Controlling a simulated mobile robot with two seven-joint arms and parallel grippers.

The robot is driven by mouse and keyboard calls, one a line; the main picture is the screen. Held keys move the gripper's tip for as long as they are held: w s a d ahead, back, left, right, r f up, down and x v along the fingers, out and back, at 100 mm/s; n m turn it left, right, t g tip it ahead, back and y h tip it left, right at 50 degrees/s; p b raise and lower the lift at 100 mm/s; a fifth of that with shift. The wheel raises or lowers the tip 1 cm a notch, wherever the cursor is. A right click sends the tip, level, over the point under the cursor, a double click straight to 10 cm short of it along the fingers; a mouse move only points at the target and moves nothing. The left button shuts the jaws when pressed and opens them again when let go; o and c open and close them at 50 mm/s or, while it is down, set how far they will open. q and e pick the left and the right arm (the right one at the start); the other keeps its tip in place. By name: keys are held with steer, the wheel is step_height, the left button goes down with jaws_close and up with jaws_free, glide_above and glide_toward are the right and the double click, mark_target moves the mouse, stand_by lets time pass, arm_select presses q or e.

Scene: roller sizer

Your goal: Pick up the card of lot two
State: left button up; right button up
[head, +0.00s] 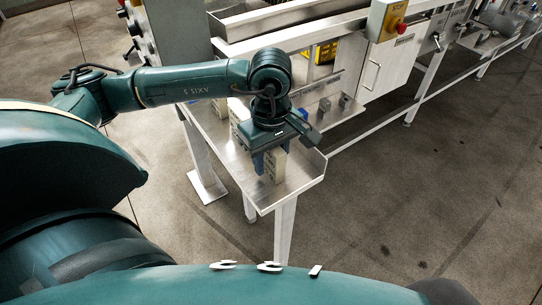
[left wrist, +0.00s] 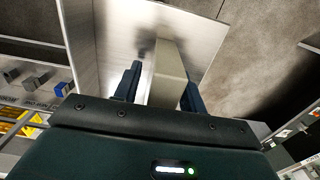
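My left gripper (head: 269,160) points down over the steel shelf at the end of the machine. Its blue fingers stand on either side of a cream upright block (head: 275,166) with small dark marks on its face. In the left wrist view the block (left wrist: 168,75) lies between the fingers of the left gripper (left wrist: 160,88), with a gap at the left finger and little or none visible at the right one. The fingers look open. I cannot read the marks, so I cannot tell whether this is the card of lot two. My right gripper is not in view.
The steel shelf (head: 303,182) has a raised rim. Another pale block (head: 238,112) stands behind the gripper. Small blue and grey blocks (head: 345,101) sit along the machine side. A red stop button box (head: 387,18) is at upper right. Floor to the right is clear.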

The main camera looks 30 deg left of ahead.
arm_select(q)
jaws_close()
steer(key=shift+r, duration=0.15)
